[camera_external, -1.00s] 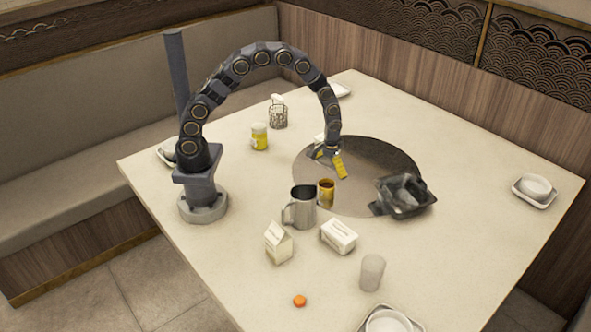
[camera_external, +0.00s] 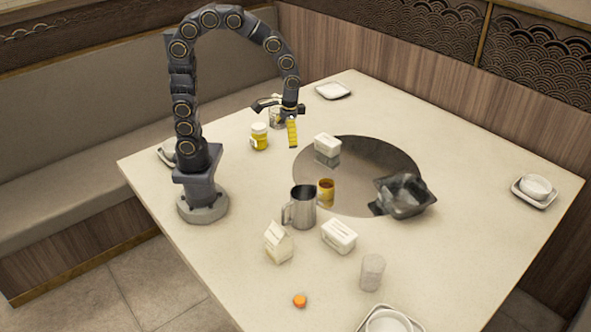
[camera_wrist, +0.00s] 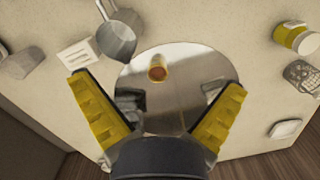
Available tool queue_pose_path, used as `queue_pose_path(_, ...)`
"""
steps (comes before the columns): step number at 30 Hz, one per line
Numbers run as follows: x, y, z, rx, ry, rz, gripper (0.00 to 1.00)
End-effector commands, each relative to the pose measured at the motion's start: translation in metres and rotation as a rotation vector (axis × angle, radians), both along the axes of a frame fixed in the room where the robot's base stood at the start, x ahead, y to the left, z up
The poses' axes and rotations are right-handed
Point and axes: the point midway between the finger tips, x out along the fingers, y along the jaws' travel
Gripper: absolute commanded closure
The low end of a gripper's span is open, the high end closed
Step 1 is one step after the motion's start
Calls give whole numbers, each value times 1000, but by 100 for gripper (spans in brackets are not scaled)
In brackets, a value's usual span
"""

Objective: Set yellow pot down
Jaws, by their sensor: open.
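The yellow pot (camera_external: 326,193), a small cup with reddish-brown contents, stands upright at the near left edge of the dark round inset (camera_external: 370,160). It also shows in the wrist view (camera_wrist: 157,73), between my fingers in the picture but well beyond them. My gripper (camera_external: 279,119) is open and empty, raised above the table's back left part and apart from the pot. Its two yellow finger pads spread wide in the wrist view (camera_wrist: 155,90). A second yellow thing, a jar with a white lid (camera_external: 259,137), stands left of my gripper.
A metal pitcher (camera_external: 302,208) stands close left of the pot. A white box (camera_external: 339,236) and a milk carton (camera_external: 278,242) are nearer. Another white box (camera_external: 327,146) and a dark tray (camera_external: 404,198) are on the inset. A wire holder (camera_wrist: 301,76) is partly hidden behind my gripper externally.

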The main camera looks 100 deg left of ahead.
Motion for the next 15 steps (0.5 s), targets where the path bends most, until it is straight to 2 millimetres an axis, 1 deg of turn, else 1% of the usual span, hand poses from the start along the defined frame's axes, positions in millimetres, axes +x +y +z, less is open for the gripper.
queue_pose_path(1, -20, -7, 13, -2, -2, -50, 0)
queue_pose_path(2, -32, -11, 19, -4, 2, -79, 0)
queue_pose_path(3, -49, -15, 25, -5, 6, -119, 0)
queue_pose_path(5, -73, -20, 33, -9, 15, -176, 0)
queue_pose_path(6, -89, -23, 37, -12, 23, -213, 0)
queue_pose_path(9, -120, -29, 45, -20, 22, -291, 0)
queue_pose_path(12, -143, -33, 47, -29, 29, -349, 0)
queue_pose_path(15, -155, -34, 47, -31, 35, -379, 0)
